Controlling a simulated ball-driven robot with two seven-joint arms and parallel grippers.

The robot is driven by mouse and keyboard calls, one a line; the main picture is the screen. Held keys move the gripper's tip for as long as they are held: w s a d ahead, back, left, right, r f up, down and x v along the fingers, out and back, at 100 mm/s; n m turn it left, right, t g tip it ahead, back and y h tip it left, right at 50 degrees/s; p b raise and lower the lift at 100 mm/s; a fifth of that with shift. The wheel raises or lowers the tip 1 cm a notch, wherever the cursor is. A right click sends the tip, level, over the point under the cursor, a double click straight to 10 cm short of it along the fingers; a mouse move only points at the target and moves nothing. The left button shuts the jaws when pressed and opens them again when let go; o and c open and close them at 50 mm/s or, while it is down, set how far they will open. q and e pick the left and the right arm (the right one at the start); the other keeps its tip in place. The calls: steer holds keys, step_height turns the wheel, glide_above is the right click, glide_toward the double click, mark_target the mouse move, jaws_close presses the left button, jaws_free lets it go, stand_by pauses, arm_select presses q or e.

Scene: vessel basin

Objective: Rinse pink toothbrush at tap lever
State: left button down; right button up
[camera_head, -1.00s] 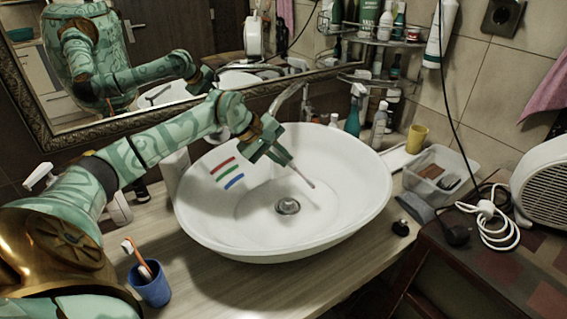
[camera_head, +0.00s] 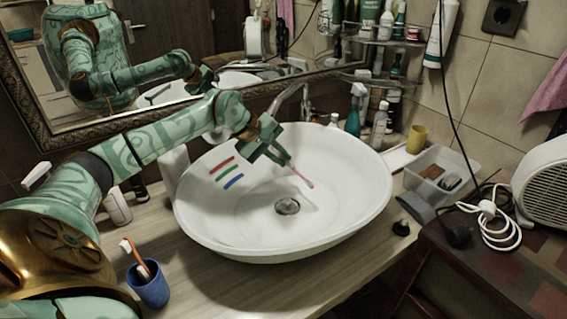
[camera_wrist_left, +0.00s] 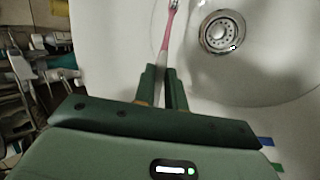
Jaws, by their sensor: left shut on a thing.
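My left gripper (camera_head: 281,157) reaches over the white basin (camera_head: 215,232) from the left and is shut on the pink toothbrush (camera_head: 301,176). The brush sticks out past the fingertips, slanting down above the bowl, up and right of the drain (camera_head: 287,207). In the left wrist view the toothbrush (camera_wrist_left: 168,30) points away from the fingers (camera_wrist_left: 163,85), beside the drain (camera_wrist_left: 222,33). The tap (camera_head: 290,93) stands at the back rim, partly behind my left gripper; I cannot make out its lever. My right gripper is not in view.
A blue cup (camera_head: 150,288) with an orange toothbrush stands front left. Bottles (camera_head: 380,122), a yellow cup (camera_head: 417,138) and a clear box (camera_head: 433,178) stand right of the basin. A mirror (camera_head: 150,60) runs behind. The front of the bowl is clear.

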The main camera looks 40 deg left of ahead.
arm_select(q)
steer(key=shift+w+d, duration=0.1)
steer(key=shift+s+d+r+p, duration=0.1)
steer(key=shift+s+d+p, duration=0.25)
steer(key=shift+d+p, duration=0.05)
steer(key=shift+s+d+p, duration=0.75)
steer(key=shift+s+d, duration=0.2)
steer(key=shift+d, duration=0.35)
steer(key=shift+s+d+p, duration=0.75)
steer(key=shift+s+d, duration=0.2)
steer(key=shift+d, duration=0.3)
steer(key=shift+s+d, duration=0.2)
steer(key=shift+d, duration=0.05)
